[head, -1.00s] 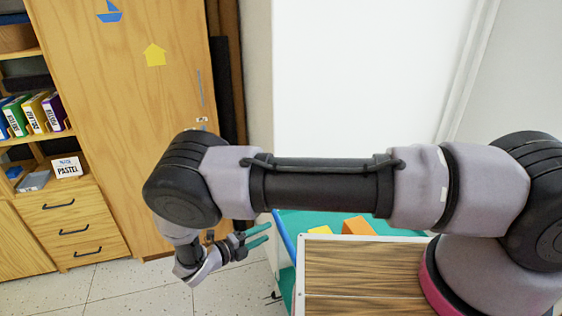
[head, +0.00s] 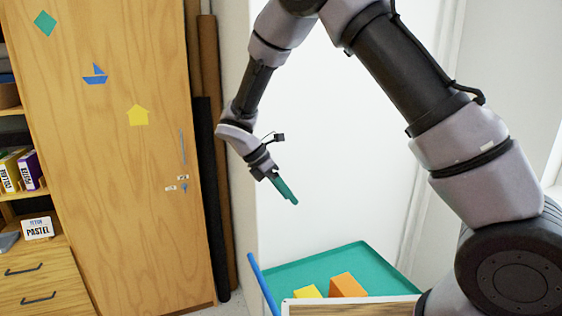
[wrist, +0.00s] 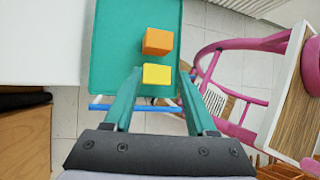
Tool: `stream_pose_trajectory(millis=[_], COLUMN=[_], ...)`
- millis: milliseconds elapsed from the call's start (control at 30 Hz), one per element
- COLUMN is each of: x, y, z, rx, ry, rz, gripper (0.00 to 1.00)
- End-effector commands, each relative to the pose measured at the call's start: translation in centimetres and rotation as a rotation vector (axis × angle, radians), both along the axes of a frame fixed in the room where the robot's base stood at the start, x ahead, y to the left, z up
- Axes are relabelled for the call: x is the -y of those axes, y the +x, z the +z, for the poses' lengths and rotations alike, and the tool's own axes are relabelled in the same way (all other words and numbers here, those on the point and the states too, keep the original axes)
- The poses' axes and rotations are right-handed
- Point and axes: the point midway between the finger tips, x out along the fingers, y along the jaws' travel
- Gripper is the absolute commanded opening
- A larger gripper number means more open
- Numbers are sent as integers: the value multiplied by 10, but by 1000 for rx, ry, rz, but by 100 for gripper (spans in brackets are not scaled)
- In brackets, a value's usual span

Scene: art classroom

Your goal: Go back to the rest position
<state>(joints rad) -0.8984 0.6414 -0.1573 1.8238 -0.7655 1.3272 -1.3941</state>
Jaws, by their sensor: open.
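My gripper (head: 284,190) is raised in the head view, with teal fingers pointing down and to the right. It stands in front of the white wall, above a teal tray-like surface (head: 300,270). In the wrist view my gripper (wrist: 158,100) has its two fingers spread apart, with nothing held between them. An orange block (head: 347,285) and a yellow block (head: 308,292) lie on the teal surface, apart from the fingers. In the wrist view the orange block (wrist: 157,41) and the yellow block (wrist: 157,74) show beyond the fingertips.
A tall wooden cabinet (head: 110,140) stands at the left, with dark and brown rolls (head: 212,180) beside it. A blue bar (head: 262,283) runs along the teal surface's left edge. A pink frame (wrist: 215,70) shows in the wrist view. The white wall (head: 320,150) is close behind my arm.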

Motion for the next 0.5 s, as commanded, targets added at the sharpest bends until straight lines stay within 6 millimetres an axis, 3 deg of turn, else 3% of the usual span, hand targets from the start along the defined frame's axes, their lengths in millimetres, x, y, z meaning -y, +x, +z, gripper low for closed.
stream_pose_trajectory(millis=[100, 500], x=[28, 116], y=[2, -23], z=[41, 151], rx=[82, 345], ry=[115, 453], rz=[-200, -882], gripper=[57, 57])
